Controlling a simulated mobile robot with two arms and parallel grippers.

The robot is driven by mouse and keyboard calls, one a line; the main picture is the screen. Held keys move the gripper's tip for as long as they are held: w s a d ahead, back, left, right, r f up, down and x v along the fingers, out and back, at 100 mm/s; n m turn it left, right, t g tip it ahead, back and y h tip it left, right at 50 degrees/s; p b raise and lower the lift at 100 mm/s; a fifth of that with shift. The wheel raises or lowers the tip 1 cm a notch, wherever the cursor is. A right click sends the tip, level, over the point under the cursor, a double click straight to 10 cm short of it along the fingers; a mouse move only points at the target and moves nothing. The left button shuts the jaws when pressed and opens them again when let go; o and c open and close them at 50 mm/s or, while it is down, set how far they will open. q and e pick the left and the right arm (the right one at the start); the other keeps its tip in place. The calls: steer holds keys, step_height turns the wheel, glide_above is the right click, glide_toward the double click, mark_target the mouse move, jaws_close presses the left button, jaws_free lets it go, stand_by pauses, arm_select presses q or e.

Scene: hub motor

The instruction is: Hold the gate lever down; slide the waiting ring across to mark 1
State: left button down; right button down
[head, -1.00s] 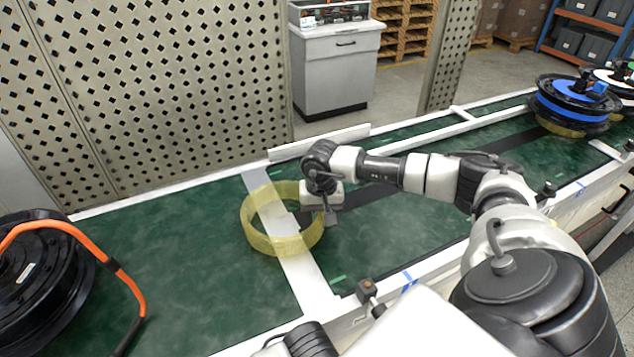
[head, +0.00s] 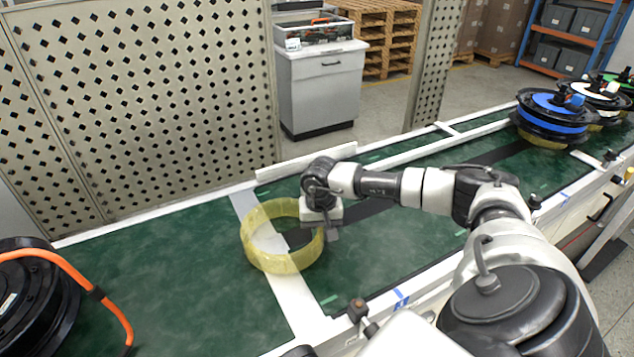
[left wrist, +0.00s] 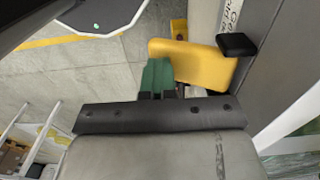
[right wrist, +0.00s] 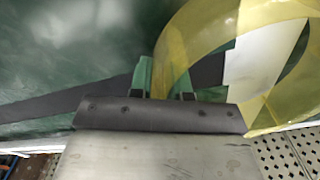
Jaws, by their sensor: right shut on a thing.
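The translucent yellow ring (head: 256,256) lies over the white cross strip (head: 300,312) between two green belt sections, its right side over the right-hand section. My right gripper (head: 322,232) is shut on the ring's right wall; the wall also shows between its fingers (right wrist: 165,78) in the right wrist view. In the left wrist view my left gripper (left wrist: 159,80) has its green fingers close together, beside a yellow block (left wrist: 200,65) with a black knob; I cannot tell whether they touch or whether this is the gate lever. No numbered mark is readable.
A black hub with an orange cable (head: 30,300) stands at the left. Hubs with blue and white tops (head: 556,112) stand on the far right of the line. A brown-topped post (head: 358,310) and blue tape (head: 402,298) are at the near rail. A perforated panel (head: 150,110) stands behind.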

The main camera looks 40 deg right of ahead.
arm_select(q)
steer(key=shift+w+a+f, duration=0.2)
steer(key=shift+w, duration=0.05)
arm_select(e)
steer(key=shift+s+d, duration=0.2)
steer(key=shift+d, duration=0.6)
steer(key=shift+d, duration=0.1)
steer(key=shift+s+d, duration=0.2)
steer(key=shift+d, duration=0.5)
steer(key=shift+s+d, duration=0.2)
steer(key=shift+d, duration=0.45)
steer(key=shift+d, duration=0.15)
steer(key=shift+s+d, duration=0.25)
steer(key=shift+d, duration=0.4)
steer(key=shift+s+d, duration=0.2)
steer(key=shift+d, duration=0.45)
steer(key=shift+s+d, duration=0.2)
steer(key=shift+d, duration=0.6)
steer(key=c, duration=1)
jaws_free()
